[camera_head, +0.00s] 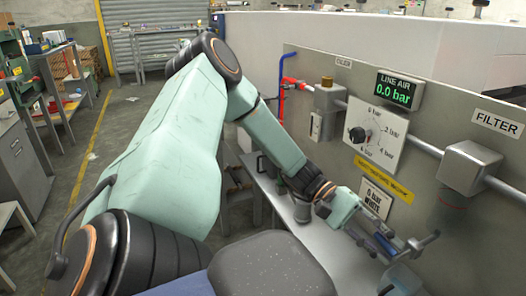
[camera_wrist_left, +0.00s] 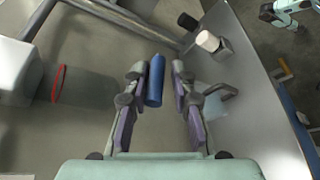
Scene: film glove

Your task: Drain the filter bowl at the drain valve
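The filter bowl (camera_head: 446,212) is a dim see-through cylinder under the grey filter head (camera_head: 470,166). In the left wrist view the bowl (camera_wrist_left: 88,88) shows at the left with a red ring. My left gripper (camera_head: 378,222) is in front of the panel, left of the bowl. In its wrist view the gripper (camera_wrist_left: 163,80) is open, its fingers on either side of a blue cylindrical piece (camera_wrist_left: 155,80). The left finger looks very near it; contact is unclear. I cannot tell whether this piece belongs to the drain valve. A small teal part, apparently my right gripper (camera_wrist_left: 268,12), shows far off.
A see-through container (camera_head: 402,280) stands on the bench (camera_head: 345,252) below the gripper. The gauge display (camera_head: 394,90) reads 0.0 bar, with a dial (camera_head: 375,135) under it. A pipe (camera_head: 425,146) runs along the panel. Grey bar-like parts (camera_head: 418,243) stick out near the blue piece.

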